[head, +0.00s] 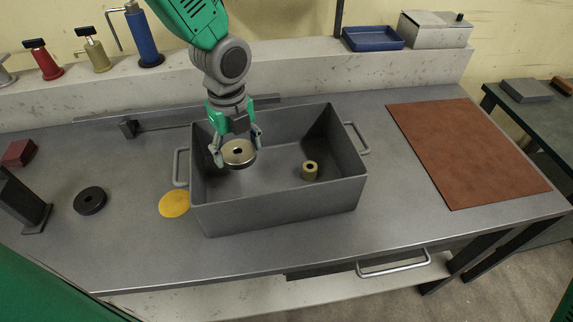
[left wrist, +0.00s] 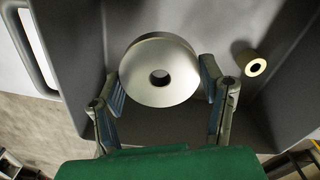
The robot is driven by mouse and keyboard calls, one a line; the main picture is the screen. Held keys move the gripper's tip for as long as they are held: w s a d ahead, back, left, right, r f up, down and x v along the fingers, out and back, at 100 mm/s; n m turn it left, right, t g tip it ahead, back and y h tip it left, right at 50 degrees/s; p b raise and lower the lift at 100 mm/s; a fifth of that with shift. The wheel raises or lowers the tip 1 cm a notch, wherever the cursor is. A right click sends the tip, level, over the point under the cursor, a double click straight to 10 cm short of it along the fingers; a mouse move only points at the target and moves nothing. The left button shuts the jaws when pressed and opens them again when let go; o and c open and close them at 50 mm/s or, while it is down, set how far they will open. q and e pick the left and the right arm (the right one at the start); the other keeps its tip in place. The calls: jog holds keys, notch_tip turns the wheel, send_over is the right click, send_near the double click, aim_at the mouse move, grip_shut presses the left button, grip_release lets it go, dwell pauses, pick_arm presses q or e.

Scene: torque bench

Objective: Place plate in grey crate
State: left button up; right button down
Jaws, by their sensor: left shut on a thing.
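The plate (head: 238,153) is a round metal disc with a central hole. My left gripper (head: 237,150) is shut on it and holds it over the left part of the grey crate (head: 285,203), inside the rim outline. In the left wrist view the plate (left wrist: 160,70) sits between the two fingers of the left gripper (left wrist: 163,85), with the crate floor and walls around it. I cannot tell the exact gap between the plate and the crate floor. My right gripper is not in view.
A brown mat (head: 467,152) lies to the right. A blue tray (head: 373,38) stands on the back ledge.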

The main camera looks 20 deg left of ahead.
pick_arm(q)
jog(key=shift+w+a+f, duration=0.1)
jog(key=shift+a+f, duration=0.05)
jog(key=shift+f, duration=0.25)
send_over(247, 186)
notch_tip(247, 186, down, 5)
jog(key=shift+a+r, duration=0.1)
jog(key=shift+d+f+b, duration=0.25)
jog(key=shift+f+b, duration=0.05)
jog(key=shift+f, duration=0.25)
jog(key=f, duration=0.3)
jog(key=shift+a, duration=0.3)
jog(key=shift+a+f, duration=0.15)
jog(key=shift+f, duration=0.05)
jog(key=o, duration=1.7)
jog(key=shift+c, duration=0.2)
jog(key=shift+d+r, duration=0.1)
jog(key=shift+d, duration=0.1)
